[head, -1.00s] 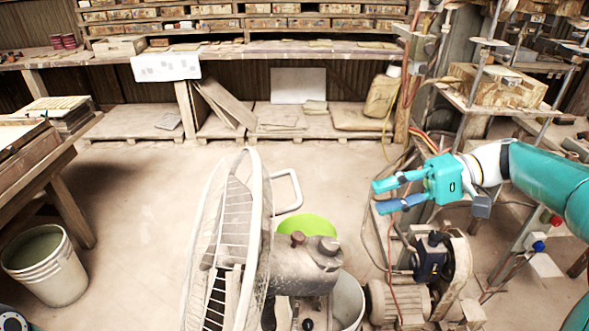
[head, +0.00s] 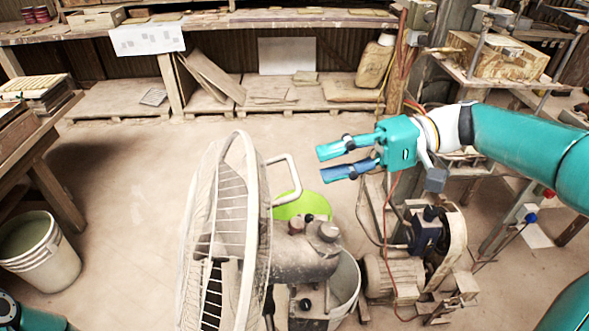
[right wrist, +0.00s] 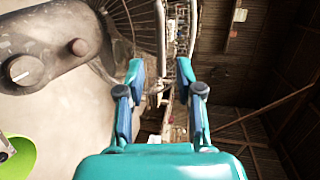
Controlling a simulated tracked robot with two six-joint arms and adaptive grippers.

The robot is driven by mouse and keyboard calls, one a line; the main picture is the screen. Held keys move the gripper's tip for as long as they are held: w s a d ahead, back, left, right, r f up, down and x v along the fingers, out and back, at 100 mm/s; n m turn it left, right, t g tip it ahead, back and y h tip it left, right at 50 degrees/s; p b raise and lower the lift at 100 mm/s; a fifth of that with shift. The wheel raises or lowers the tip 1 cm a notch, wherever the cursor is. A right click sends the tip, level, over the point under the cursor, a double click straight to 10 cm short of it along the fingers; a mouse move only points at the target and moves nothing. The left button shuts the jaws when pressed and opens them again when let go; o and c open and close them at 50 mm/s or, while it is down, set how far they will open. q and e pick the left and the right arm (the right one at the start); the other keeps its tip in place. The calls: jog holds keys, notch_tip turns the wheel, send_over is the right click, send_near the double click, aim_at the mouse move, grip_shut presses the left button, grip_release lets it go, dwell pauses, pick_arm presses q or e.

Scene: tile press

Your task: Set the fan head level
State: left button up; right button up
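The fan head shows in the head view as a round wire cage (head: 228,215) seen nearly edge-on, facing left. Its grey motor housing (head: 300,258) is behind the cage and rises slightly to the right in the picture. A white loop handle (head: 294,178) stands out from the cage's back. My right gripper (head: 322,163) is open and empty, its fingers pointing left toward the handle with a gap between. In the right wrist view the open fingers (right wrist: 160,72) have the handle bar (right wrist: 160,45) beyond and between their tips. The housing (right wrist: 40,45) is at upper left. My left gripper is not in view.
A green bowl-like thing (head: 303,206) and a grey bucket (head: 345,285) are by the fan's base. A motor-driven machine (head: 430,245) stands below my right arm. A white bucket (head: 40,255) is at left. Open floor lies left of the fan.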

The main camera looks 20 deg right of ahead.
aim_at(294, 171)
jog(key=x, duration=0.6)
jog(key=shift+a+p, duration=0.3)
grip_shut()
